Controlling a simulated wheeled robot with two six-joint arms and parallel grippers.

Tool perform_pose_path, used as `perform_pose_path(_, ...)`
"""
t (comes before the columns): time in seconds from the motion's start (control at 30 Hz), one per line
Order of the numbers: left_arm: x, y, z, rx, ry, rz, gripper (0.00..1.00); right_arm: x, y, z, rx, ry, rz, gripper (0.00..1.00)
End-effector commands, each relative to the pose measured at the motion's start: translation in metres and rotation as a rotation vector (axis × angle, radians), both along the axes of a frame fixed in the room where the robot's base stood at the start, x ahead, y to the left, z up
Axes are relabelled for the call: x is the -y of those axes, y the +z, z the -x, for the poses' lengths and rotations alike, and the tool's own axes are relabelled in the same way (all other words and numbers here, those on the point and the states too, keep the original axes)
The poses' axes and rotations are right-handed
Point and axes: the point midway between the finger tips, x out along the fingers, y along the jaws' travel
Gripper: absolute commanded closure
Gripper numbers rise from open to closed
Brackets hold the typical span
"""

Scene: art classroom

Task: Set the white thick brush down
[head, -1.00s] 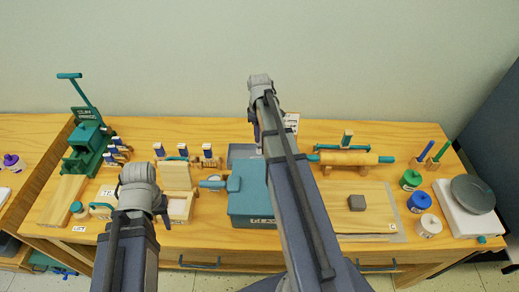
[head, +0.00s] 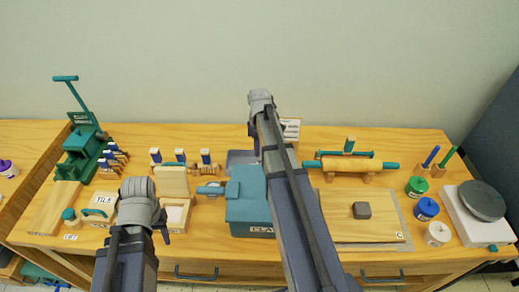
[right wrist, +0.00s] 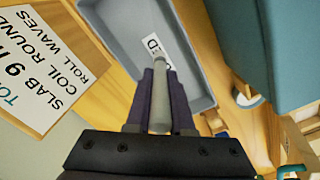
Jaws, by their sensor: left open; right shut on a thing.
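My right gripper (right wrist: 160,100) is shut on the white thick brush (right wrist: 159,95), a pale cylinder between its two dark fingers. The brush reaches over a grey open tray (right wrist: 206,60) with a white label inside; I cannot tell whether it touches the tray. In the head view my right gripper (head: 256,150) is at the back of the table, by the grey tray (head: 231,156), and my arm hides the brush. My left gripper (head: 164,232) is open and empty near the table's front edge, beside a small wooden box.
A teal lidded box (head: 247,207) stands in front of the tray. A printed sign (head: 291,129) stands behind, also close in the right wrist view (right wrist: 45,65). A rolling pin (head: 346,164) and a board (head: 345,200) lie to the right. A teal press (head: 82,142) stands at far left.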

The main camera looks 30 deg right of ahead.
Motion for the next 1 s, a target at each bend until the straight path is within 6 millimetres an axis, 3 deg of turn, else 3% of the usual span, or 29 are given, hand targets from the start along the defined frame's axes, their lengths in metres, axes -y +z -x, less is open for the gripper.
perform_pose_path(0.03, 0.000, -0.002, 0.000, 0.000, 0.000, 0.000, 0.55, 0.000, -0.002, 0.000, 0.000, 0.000, 0.000, 0.78)
perform_pose_path(0.3, 0.000, -0.001, 0.000, 0.000, 0.000, 0.000, 0.55, 0.000, -0.001, 0.000, 0.000, 0.000, 0.000, 0.49)
perform_pose_path(0.67, 0.000, 0.002, 0.000, 0.000, 0.000, 0.000, 0.55, 0.000, 0.002, 0.000, 0.000, 0.000, 0.000, 0.49)
perform_pose_path(1.0, 0.000, 0.035, 0.000, 0.000, 0.000, 0.000, 0.55, 0.000, 0.035, 0.000, 0.000, 0.000, 0.000, 0.49)
